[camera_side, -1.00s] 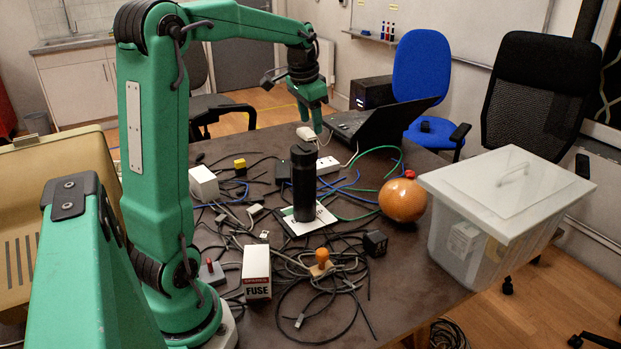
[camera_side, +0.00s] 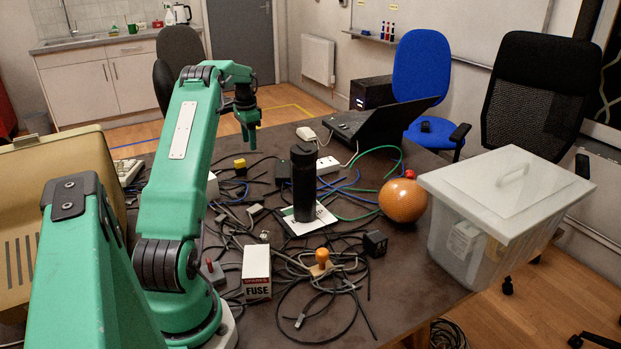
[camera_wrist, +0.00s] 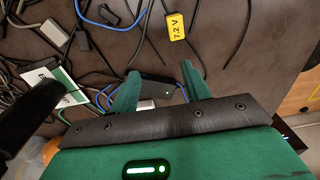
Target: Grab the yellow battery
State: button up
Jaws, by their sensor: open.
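The yellow battery (camera_side: 240,163) is a small block with a dark part, lying on the dark table among cables, left of the middle in the side view. In the wrist view the battery (camera_wrist: 177,26) shows its yellow label reading 7.2 V, near the top and a little right of centre. My gripper (camera_side: 249,143) hangs fingers down above the table, close to the battery in the side picture. In the wrist view my gripper (camera_wrist: 156,72) has its two green fingers spread, with no object held. The battery lies beyond the fingertips there, apart from them.
A black cylinder (camera_side: 303,185) stands upright on a white card right of the battery. Loose black, blue and green cables cover much of the table (camera_side: 440,290).

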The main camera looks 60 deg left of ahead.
aim_at(240, 161)
jog(key=s+a+f, duration=0.3)
jog(key=shift+s+a+f, duration=0.1)
jog(key=shift+a+f, duration=0.1)
jog(key=shift+f, duration=1.35)
jog(key=shift+f, duration=0.1)
jog(key=shift+f, duration=2.5)
grip_shut()
